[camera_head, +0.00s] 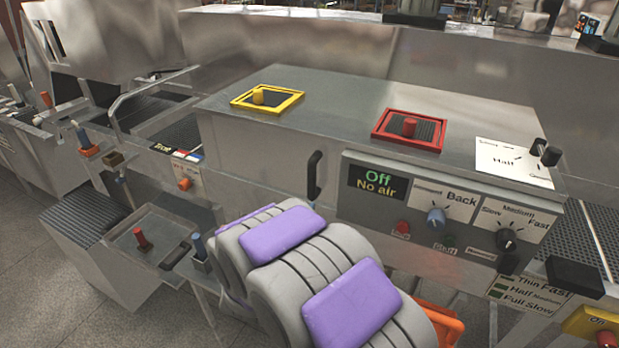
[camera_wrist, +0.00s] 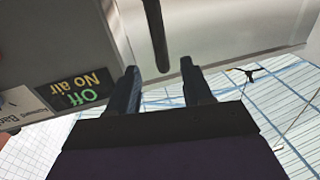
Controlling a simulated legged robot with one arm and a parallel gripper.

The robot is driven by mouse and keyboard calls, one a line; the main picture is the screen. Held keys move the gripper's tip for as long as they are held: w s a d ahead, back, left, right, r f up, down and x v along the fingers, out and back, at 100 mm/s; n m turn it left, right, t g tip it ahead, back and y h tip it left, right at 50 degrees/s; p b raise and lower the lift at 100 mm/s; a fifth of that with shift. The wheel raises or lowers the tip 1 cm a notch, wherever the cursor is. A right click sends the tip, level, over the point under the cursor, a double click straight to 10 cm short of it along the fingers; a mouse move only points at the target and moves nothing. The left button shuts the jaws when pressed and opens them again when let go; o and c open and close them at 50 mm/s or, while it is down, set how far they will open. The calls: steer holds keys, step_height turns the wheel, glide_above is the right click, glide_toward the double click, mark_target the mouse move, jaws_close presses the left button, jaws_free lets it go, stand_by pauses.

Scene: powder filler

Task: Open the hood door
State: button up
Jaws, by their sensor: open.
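A black vertical bar handle (camera_head: 314,175) stands on the metal front panel (camera_head: 255,155) of the machine, just left of the control panel. I take this panel to be the hood door; it looks shut. In the wrist view the handle (camera_wrist: 155,35) comes down from the top edge. My gripper (camera_wrist: 159,66) is open there, with two dark fingers apart and nothing between them. The handle's near end appears level with the gap between the fingertips; whether it is inside the gap cannot be told. In the head view my grey and purple arm hides the gripper.
The control panel (camera_head: 450,215) with knobs and an "Off / No air" display lies right of the handle. A yellow-framed (camera_head: 267,99) and a red-framed (camera_head: 409,130) plate sit on the machine top. A small tray (camera_head: 160,238) with a red knob juts out at left.

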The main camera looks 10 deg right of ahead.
mark_target(309, 183)
steer(key=x, duration=1.2)
steer(key=shift+w+d, duration=0.25)
steer(key=shift+w, duration=0.05)
steer(key=shift+f, duration=0.1)
jaws_close()
steer(key=shift+p, duration=0.3)
